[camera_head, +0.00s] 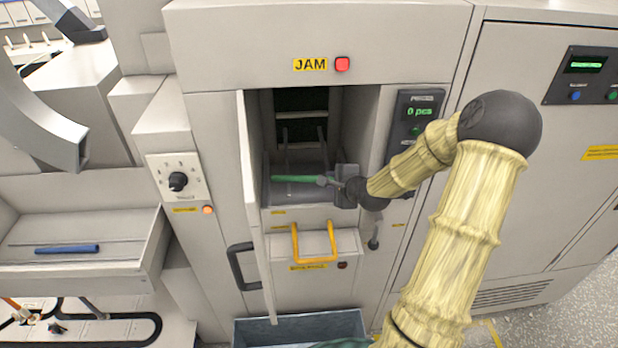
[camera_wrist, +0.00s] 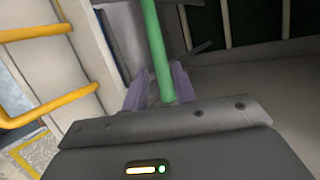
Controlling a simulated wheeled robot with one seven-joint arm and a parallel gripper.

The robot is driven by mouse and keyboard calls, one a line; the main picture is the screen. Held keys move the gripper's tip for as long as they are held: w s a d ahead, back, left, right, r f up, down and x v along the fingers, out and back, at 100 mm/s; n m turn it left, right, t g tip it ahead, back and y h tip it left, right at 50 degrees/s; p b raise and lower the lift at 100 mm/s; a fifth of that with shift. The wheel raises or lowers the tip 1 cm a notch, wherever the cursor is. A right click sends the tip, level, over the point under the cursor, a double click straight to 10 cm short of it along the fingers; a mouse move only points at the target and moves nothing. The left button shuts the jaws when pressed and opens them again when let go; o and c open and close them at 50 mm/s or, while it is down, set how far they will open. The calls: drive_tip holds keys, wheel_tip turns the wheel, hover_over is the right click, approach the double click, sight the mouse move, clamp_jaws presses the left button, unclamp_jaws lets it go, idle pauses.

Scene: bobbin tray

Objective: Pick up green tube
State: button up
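The green tube (camera_head: 298,179) lies level in the open bay of the machine, over a grey ledge. My gripper (camera_head: 332,182) reaches in from the right and is at the tube's right end. In the wrist view the green tube (camera_wrist: 156,50) runs between the two purple fingers of my gripper (camera_wrist: 160,75). The fingers stand on either side of it, with a narrow gap showing, clearest on the left. They look open around the tube's near end. The head view is too small to show the fingers' contact.
An open door (camera_head: 255,200) stands at the bay's left. A yellow handle (camera_head: 315,260) juts out below the bay, above a blue-grey bin (camera_head: 300,328). Thin upright rods stand inside the bay near the tube. A blue tube (camera_head: 67,249) lies on a shelf at left.

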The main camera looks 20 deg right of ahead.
sight(309, 178)
drive_tip(key=shift+w+f, duration=0.1)
drive_tip(key=shift+w, duration=0.05)
drive_tip(key=p+x, duration=0.2)
drive_tip(key=x, duration=0.3)
drive_tip(key=shift+d+f+p, duration=0.15)
drive_tip(key=shift+d+p, duration=0.05)
drive_tip(key=shift+p, duration=0.1)
idle(0.5)
clamp_jaws()
